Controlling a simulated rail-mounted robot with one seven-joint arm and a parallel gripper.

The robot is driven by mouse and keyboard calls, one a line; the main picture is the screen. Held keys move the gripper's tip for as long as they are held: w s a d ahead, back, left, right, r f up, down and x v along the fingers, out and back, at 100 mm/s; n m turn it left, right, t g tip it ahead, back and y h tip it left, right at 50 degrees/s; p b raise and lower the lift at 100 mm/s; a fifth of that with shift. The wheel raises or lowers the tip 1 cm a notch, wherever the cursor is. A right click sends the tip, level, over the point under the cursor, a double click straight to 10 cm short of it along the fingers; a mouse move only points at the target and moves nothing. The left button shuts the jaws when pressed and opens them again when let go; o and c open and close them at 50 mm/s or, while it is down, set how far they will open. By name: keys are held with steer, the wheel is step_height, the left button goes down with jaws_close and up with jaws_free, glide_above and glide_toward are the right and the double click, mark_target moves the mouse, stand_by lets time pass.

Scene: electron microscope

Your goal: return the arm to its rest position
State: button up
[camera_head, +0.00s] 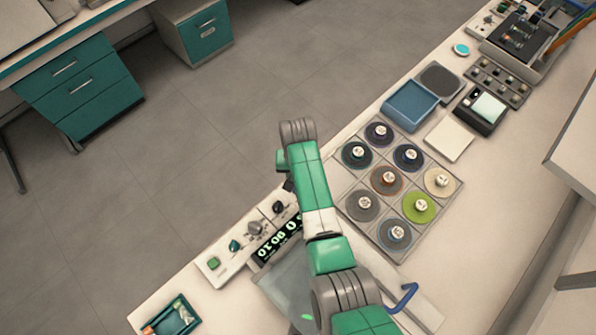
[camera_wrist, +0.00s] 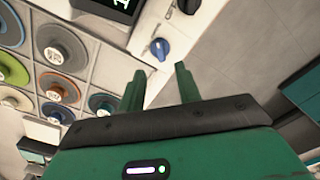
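My arm is green and grey and reaches up over the bench's front edge in the head view. My gripper (camera_wrist: 159,76) shows in the wrist view as two green fingers standing apart, with nothing between them. The fingers point toward the front edge of a pale control panel with a blue knob (camera_wrist: 160,48), and grey floor lies beyond. I cannot tell whether the fingers touch the panel. In the head view the gripper's fingers are hidden by the arm.
A tray of round discs (camera_head: 348,205) lies right of my arm. The control panel (camera_head: 232,250) with knobs and a lit display (camera_head: 278,241) lies left of it. A blue tray (camera_head: 409,104) and a small teal tray (camera_head: 176,318) are on the bench. Open floor (camera_head: 200,150) lies beyond.

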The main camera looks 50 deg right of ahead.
steer(key=shift+r, duration=0.3)
stand_by(0.4)
steer(key=w+a+r+n+t+h, duration=0.2)
steer(key=w+r+t, duration=0.2)
steer(key=w+r, duration=0.45)
steer(key=w+a+r+n+t+h, duration=0.15)
steer(key=w+r+t, duration=0.3)
steer(key=r, duration=0.75)
steer(key=w+a+r+n+t, duration=0.1)
steer(key=a+r+t, duration=0.3)
steer(key=r, duration=0.6)
steer(key=w+a+r+n+t, duration=0.1)
steer(key=a+r+t, duration=0.1)
steer(key=a+r, duration=0.7)
steer(key=s+a+r+n+t+y, duration=0.1)
steer(key=s+a+r+n+t, duration=0.1)
steer(key=s+a+r+t, duration=0.45)
steer(key=s+a+r+n+t+y, duration=0.1)
steer(key=s+a+r+y, duration=0.15)
steer(key=s+r, duration=0.7)
steer(key=s+a+r+n+t, duration=0.25)
steer(key=s+a+r, duration=0.2)
steer(key=r, duration=0.75)
step_height(320, 180, up, 18)
steer(key=w+m+p, duration=0.1)
steer(key=p, duration=1.8)
steer(key=shift+w, duration=0.4)
